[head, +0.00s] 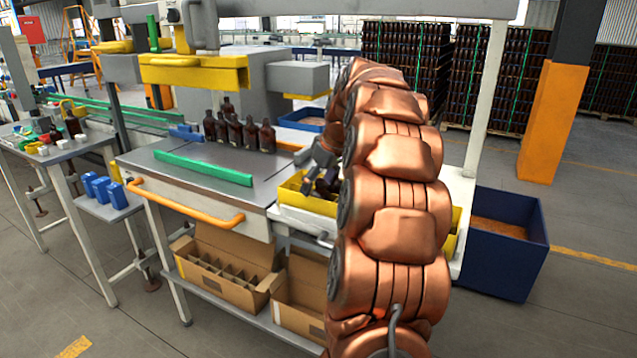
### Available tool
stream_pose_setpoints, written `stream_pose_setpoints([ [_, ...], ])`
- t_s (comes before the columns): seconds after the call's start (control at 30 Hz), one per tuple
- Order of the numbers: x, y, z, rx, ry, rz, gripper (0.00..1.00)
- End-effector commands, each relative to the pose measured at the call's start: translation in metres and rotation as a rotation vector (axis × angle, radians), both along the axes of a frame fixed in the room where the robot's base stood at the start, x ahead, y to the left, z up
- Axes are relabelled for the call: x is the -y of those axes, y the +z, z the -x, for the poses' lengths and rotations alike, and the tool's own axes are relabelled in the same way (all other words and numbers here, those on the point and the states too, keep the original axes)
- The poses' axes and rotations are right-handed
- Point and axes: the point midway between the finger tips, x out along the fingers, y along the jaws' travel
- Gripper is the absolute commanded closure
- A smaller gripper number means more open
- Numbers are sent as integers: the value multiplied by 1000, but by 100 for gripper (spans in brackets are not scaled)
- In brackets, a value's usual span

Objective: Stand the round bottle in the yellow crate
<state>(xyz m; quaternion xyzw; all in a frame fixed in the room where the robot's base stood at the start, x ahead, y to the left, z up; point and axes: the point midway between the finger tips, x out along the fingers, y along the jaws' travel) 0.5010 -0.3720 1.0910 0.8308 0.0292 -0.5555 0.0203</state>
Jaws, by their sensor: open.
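My copper-coloured arm reaches across the right side of the table, and my gripper (313,182) is at its far end, over the yellow crate (296,199). The gripper is open. A dark bottle (328,184) shows right beside the fingers, within the crate's outline; I cannot tell if it touches them or how it stands. My arm hides much of the crate. Several amber bottles (238,133) stand upright in a group at the back of the grey table. I cannot tell which bottle is the round one.
A green rail (203,168) lies across the grey table (165,160), whose front is clear. An orange handle (185,205) runs along its front edge. Cardboard boxes (217,277) sit on the shelf below. A blue bin (497,245) stands at right.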

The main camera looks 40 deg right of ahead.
Motion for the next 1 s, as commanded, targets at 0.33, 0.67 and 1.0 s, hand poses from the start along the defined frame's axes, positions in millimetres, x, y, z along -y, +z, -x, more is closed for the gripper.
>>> stream_pose_setpoints([
  [0.33,2,37,14,5,-1,5,14],
  [0.67,2,81,32,1,-1,2,14],
  [1.0,3,107,43,2,0,2,14],
])
